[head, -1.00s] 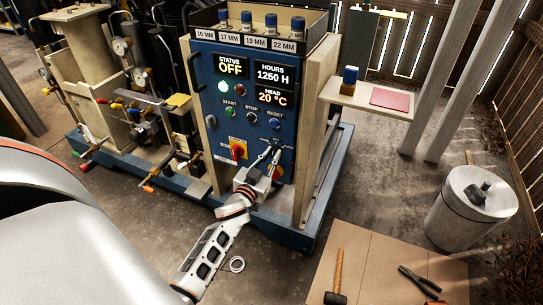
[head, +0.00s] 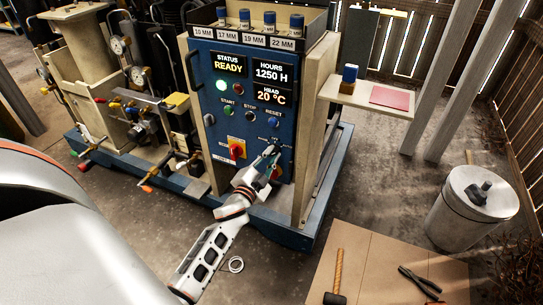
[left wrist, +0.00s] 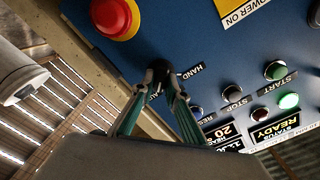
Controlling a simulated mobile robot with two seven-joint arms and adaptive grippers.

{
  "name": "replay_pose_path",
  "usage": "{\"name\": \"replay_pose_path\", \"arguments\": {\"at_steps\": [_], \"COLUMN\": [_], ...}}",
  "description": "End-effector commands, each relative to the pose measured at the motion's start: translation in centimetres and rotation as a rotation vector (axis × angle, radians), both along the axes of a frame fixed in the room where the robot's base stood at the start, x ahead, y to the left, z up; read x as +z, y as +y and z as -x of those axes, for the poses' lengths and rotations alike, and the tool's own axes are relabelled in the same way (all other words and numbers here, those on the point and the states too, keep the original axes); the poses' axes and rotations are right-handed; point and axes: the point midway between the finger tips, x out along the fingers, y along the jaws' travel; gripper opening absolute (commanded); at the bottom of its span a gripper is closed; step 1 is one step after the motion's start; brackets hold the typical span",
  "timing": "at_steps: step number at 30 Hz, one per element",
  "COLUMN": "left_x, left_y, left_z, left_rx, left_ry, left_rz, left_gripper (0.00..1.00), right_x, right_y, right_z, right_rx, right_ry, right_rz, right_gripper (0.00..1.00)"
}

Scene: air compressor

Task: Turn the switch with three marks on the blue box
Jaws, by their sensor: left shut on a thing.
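The blue box (head: 208,118) stands upright on the machine, and its screen reads "STATUS READY". The switch with marks is a small black knob (left wrist: 160,72) low on the panel. My left gripper (head: 270,152) reaches up to the panel from below. In the left wrist view its two green-grey fingers (left wrist: 157,82) are shut on the knob, one on each side. The fingers cover most of the knob in the head view. My right gripper is not in view.
A red emergency knob (left wrist: 115,17) and a red-and-yellow switch (head: 237,150) are close by on the panel. Start, stop and reset buttons (head: 251,117) are above. A shelf (head: 345,95) juts out at the right. A hammer (head: 338,275) and pliers (head: 420,282) lie on a floor board.

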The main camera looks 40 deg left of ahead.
Motion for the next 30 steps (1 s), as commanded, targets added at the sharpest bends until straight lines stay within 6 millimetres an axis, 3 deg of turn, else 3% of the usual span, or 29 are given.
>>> {"name": "replay_pose_path", "arguments": {"at_steps": [19,21,22,30], "left_x": [-0.16,-0.16,-0.16,-0.08], "left_y": [0.0,0.0,0.0,-0.01], "left_z": [0.06,0.05,0.05,0.02], "left_rx": [0.0,0.0,0.0,0.0], "left_ry": [0.017,0.016,0.016,0.014], "left_rz": [-0.057,-0.056,-0.056,-0.054], "left_gripper": [0.0,0.27,0.31,0.31], "right_x": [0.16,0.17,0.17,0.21], "right_y": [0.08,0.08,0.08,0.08], "right_z": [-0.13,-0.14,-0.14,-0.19], "right_rx": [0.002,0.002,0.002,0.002], "right_ry": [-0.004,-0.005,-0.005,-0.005], "right_rz": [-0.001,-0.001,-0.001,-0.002], "right_gripper": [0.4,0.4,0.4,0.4]}}
